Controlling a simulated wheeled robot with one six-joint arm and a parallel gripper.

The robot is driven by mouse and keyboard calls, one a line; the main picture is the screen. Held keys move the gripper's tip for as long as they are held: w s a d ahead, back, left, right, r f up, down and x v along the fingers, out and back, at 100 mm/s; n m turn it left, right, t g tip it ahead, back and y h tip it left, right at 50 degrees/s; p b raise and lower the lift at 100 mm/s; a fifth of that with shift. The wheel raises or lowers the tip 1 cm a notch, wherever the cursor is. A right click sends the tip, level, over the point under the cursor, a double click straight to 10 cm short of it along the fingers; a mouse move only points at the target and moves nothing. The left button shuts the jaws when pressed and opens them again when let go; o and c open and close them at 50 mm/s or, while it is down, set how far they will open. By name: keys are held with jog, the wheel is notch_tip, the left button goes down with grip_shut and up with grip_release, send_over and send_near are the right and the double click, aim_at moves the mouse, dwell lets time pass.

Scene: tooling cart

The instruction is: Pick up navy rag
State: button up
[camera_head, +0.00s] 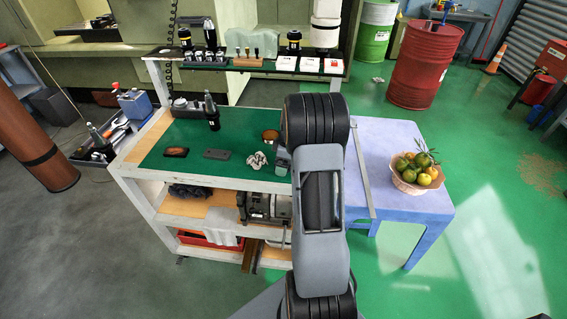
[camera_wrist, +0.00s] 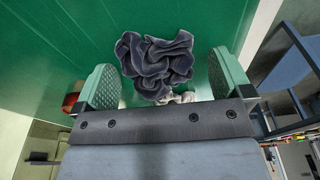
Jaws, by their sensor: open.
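The navy rag (camera_wrist: 155,62) is a crumpled dark blue-grey cloth on the green mat of the cart top. In the wrist view it lies between the two green-padded fingers of my gripper (camera_wrist: 164,72), with a gap on either side. My gripper is open and holds nothing. In the head view my arm hides the rag and most of the gripper; one finger pad shows at the arm's left edge. A pale crumpled cloth (camera_head: 257,160) lies on the mat just left of the gripper.
The green mat (camera_head: 150,158) also bears a copper-coloured bowl (camera_head: 270,136), a dark grey block (camera_head: 217,154), a brown-and-black item (camera_head: 176,152) and a black tool (camera_head: 212,115). A blue table (camera_head: 395,140) with a fruit basket (camera_head: 408,187) stands right. A raised shelf runs behind.

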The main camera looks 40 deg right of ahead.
jog(key=c, duration=1)
jog(key=shift+r, duration=0.55)
notch_tip(320, 180, up, 2)
jog(key=shift+a+r, duration=0.1)
jog(key=shift+r, duration=0.1)
jog(key=s+a+r+b, duration=0.2)
jog(key=s+a+r, duration=0.6)
jog(key=a, duration=0.3)
jog(key=shift+a+r+b, duration=0.2)
jog(key=shift+r+b, duration=0.2)
jog(key=shift+r, duration=0.35)
